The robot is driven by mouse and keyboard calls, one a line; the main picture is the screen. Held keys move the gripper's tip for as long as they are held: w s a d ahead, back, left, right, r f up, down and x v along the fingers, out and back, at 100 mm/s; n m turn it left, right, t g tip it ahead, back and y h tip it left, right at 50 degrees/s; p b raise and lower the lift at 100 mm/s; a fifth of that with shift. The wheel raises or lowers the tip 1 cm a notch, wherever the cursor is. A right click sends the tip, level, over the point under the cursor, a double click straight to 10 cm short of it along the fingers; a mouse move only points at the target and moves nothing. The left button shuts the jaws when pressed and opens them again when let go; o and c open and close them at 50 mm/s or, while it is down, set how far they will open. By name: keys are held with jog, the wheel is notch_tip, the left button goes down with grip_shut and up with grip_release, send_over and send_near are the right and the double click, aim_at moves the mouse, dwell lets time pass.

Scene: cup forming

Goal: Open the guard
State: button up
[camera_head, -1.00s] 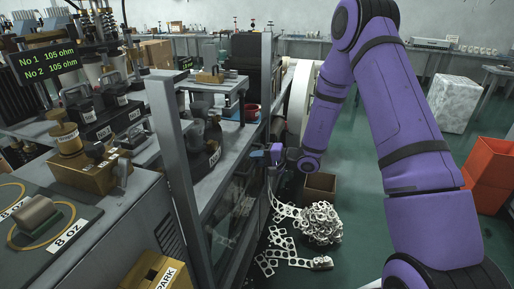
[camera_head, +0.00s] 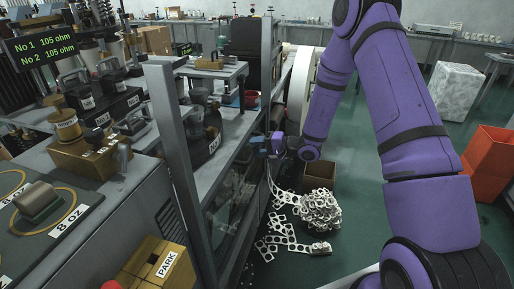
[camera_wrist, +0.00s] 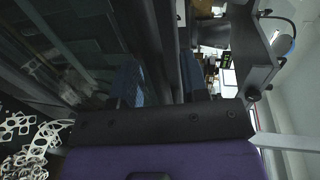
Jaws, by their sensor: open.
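The guard (camera_head: 235,205) looks like a clear panel in a grey frame on the machine's right side in the head view. It appears closed, though its exact edges are hard to tell. A glassy panel, probably the same guard, fills the upper left of the wrist view (camera_wrist: 85,45). My gripper (camera_head: 262,141) is at the machine's far right edge, beside the upper rail. In the wrist view, my gripper (camera_wrist: 158,82) shows two blue-padded fingers apart, with a dark bar between or just beyond them. I cannot tell whether they touch it.
White punched scrap (camera_head: 320,212) lies on the floor by an open brown box (camera_head: 319,176). A grey upright post (camera_head: 172,155) stands at the machine's near corner. A PARK box (camera_head: 160,265) is at the front.

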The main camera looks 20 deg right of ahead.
jog(key=v, duration=1)
jog(key=shift+s+d, duration=0.15)
jog(key=shift+d, duration=0.1)
jog(key=s+a+r+n+g+h, duration=0.1)
jog(key=s+a+r+n+g, duration=0.25)
jog(key=s+r, duration=0.45)
jog(key=s+a+r+n+g+h, duration=0.1)
jog(key=s+a+r+n+g, duration=0.35)
jog(key=r, duration=0.65)
jog(key=s+d+r+t+h, duration=0.2)
jog(key=s+r+h, duration=0.3)
jog(key=s, duration=0.4)
jog(key=s+d+r+t+h, duration=0.2)
jog(key=s+r+h, duration=0.3)
jog(key=s, duration=0.5)
jog(key=shift+s+d+r+m+h, duration=0.2)
jog(key=shift+d+r+m+h, duration=0.25)
jog(key=shift+d, duration=0.45)
